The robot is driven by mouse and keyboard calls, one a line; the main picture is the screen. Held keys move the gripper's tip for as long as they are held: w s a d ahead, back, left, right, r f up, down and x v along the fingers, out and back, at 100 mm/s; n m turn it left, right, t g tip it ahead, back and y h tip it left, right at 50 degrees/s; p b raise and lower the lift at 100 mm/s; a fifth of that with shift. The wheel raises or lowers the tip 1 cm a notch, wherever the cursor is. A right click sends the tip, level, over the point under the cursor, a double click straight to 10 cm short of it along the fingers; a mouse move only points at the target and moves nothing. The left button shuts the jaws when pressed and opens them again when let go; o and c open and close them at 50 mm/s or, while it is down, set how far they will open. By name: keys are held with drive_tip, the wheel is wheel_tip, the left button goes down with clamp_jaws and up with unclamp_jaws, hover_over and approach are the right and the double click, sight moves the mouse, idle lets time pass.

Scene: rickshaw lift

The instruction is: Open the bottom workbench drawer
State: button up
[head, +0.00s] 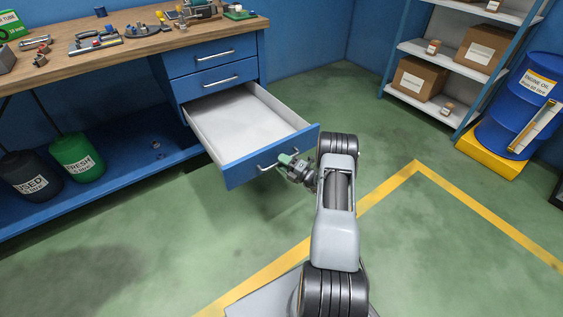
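The bottom drawer (268,163) of the blue workbench is pulled far out, and its pale inside looks empty. Its silver bar handle (268,165) runs along the blue front. My gripper (288,161) is at the right part of this handle, with a greenish fingertip over the bar. It seems to be around or touching the handle, but the fingers are small and partly hidden, so I cannot tell whether they are closed on it. The two upper drawers (212,55) are shut.
The wooden bench top (130,42) holds tools and small parts. A green "FRESH" container (77,157) and a dark "USED" container (30,175) stand on the lower shelf. A blue oil drum (517,100) and shelving with boxes (422,80) are at right. Green floor around the drawer is clear.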

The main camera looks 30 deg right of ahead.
drive_tip(key=p+v, duration=0.2)
drive_tip(key=v, duration=1.1)
drive_tip(key=a+r+n+g+y+p, duration=0.1)
drive_tip(key=a+r+n+g+p, duration=0.5)
drive_tip(key=r, duration=0.4)
drive_tip(key=a+r+n+g+y+p, duration=0.1)
drive_tip(key=a+r+n+g+p, duration=0.25)
drive_tip(key=a+r+n, duration=0.45)
drive_tip(key=a+r+n+g+y+p, duration=0.1)
drive_tip(key=a+r+n+g+p, duration=0.3)
drive_tip(key=r+n+g, duration=0.55)
drive_tip(key=s+a+r+n+t+h+p, duration=0.1)
drive_tip(key=s+r+n+h+p, duration=0.3)
drive_tip(key=r+n, duration=0.4)
drive_tip(key=s+a+r+n+t+h+p, duration=0.2)
drive_tip(key=s+r+n+p, duration=0.4)
drive_tip(key=r, duration=0.6)
drive_tip(key=s+a+r+n+t+h+p, duration=0.2)
drive_tip(key=s+r+n+h+p, duration=0.3)
drive_tip(key=r+n, duration=0.5)
drive_tip(key=shift+a+h+p, duration=0.3)
drive_tip(key=shift+a+h, duration=0.5)
drive_tip(key=shift+a, duration=0.1)
